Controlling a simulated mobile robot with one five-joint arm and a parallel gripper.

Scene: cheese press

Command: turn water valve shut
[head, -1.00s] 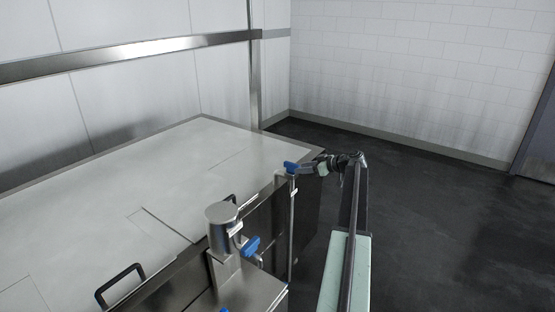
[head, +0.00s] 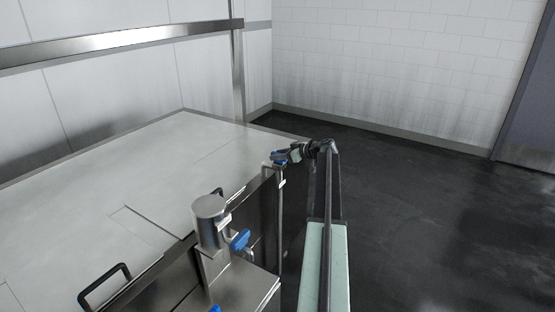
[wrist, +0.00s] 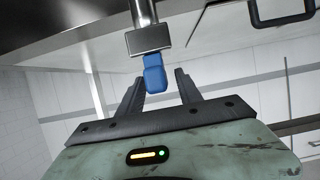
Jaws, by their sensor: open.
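A blue valve handle (head: 279,163) sits on top of a thin upright steel pipe (head: 280,205) at the far right corner of the steel vat. My gripper (head: 287,156) is right at this handle in the head view and partly covers it. In the wrist view the blue handle (wrist: 154,78) hangs from a square metal valve body (wrist: 149,39) and lies between my two dark fingers (wrist: 160,84). The fingers are open, with visible gaps beside the handle. I cannot tell whether either finger touches it.
A second blue handle (head: 239,240) is on the steel column (head: 210,222) nearer me, and another blue part (head: 215,309) is at the bottom edge. The wide steel vat top (head: 160,170) lies left. Dark floor (head: 430,230) is open to the right.

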